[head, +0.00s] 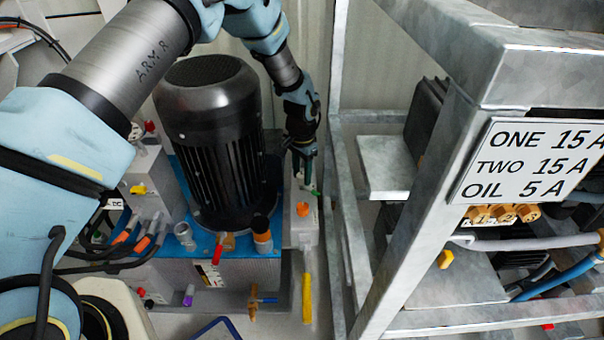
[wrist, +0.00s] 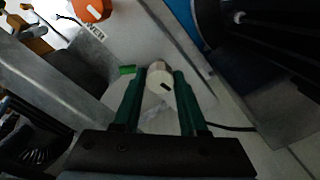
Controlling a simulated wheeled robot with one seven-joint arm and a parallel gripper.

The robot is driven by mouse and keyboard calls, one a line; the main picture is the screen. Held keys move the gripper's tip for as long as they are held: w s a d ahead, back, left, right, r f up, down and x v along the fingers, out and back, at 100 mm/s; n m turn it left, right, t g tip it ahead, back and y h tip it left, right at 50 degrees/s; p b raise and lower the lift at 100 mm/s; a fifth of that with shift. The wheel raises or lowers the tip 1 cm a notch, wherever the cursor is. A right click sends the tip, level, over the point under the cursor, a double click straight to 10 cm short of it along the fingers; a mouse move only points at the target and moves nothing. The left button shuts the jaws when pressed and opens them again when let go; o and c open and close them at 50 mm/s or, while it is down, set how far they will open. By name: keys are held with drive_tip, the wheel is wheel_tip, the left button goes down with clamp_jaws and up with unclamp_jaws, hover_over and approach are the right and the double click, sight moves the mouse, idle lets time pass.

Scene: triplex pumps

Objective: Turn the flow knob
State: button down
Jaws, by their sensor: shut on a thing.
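A small cream-white round knob (wrist: 161,80) with a short black mark shows in the wrist view. The two dark green fingers of my gripper (wrist: 159,74) stand on either side of it and are shut on it. The knob cannot be made out there; the fingers and block cover that spot.
An orange cap (head: 302,209) sits on the grey block (head: 301,231) close to my gripper. The large black motor (head: 212,140) stands left of it. A metal frame (head: 345,180) rises close on the right.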

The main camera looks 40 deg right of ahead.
sight(302, 175)
idle(0.5)
drive_tip(key=shift+c, duration=2.2)
unclamp_jaws()
wheel_tip(302, 175, up, 11)
drive_tip(key=shift+f, duration=0.1)
